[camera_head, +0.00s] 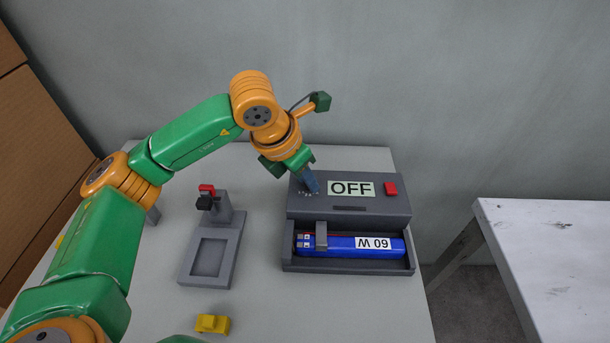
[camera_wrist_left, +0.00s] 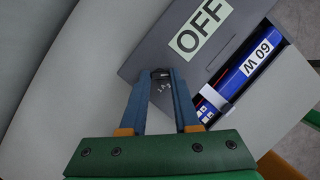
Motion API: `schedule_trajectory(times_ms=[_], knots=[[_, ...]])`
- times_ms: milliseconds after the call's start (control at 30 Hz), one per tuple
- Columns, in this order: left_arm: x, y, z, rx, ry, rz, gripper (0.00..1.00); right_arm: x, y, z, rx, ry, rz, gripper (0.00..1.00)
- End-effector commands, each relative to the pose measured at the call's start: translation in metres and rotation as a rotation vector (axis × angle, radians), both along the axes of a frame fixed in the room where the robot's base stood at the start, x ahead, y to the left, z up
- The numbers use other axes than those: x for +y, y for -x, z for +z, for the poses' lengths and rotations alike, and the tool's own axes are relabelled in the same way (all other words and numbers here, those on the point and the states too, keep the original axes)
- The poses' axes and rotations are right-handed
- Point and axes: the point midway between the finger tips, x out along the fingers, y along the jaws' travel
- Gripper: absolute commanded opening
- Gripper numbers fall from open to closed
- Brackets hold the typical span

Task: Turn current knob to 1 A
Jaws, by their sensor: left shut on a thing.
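The grey test box (camera_head: 300,208) stands on the table with a sign reading OFF (camera_head: 351,189) and a red button (camera_head: 391,188) on its top. The current knob (camera_wrist_left: 160,73) is a small dark piece at the box's left end, between the fingertips in the left wrist view. In the head view the fingers hide it. My left gripper (camera_head: 311,187) reaches down onto the box top, left of the sign, and is shut on the knob. It also shows in the left wrist view (camera_wrist_left: 161,76). Small white scale marks (camera_wrist_left: 164,87) lie beside the knob, too small to read.
A grey fixture with a red-topped clamp (camera_head: 207,190) stands left of the box. A yellow block (camera_head: 212,323) lies in front. A white table (camera_head: 555,250) is at right.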

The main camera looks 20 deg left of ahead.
Motion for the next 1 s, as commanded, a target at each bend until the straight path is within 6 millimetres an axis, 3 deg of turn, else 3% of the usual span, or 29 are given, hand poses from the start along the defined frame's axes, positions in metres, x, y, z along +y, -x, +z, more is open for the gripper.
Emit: schedule_trajectory(times_ms=[367, 1000], knots=[[0.001, -0.001, -0.001, 0.000, 0.001, -0.156, 0.00, 0.000, -0.001, -0.005, -0.001, 0.000, 0.000, 0.50], [0.004, -0.005, 0.003, 0.001, 0.003, -0.753, 0.00, 0.000, 0.000, 0.008, -0.001, 0.000, 0.000, 0.50]])
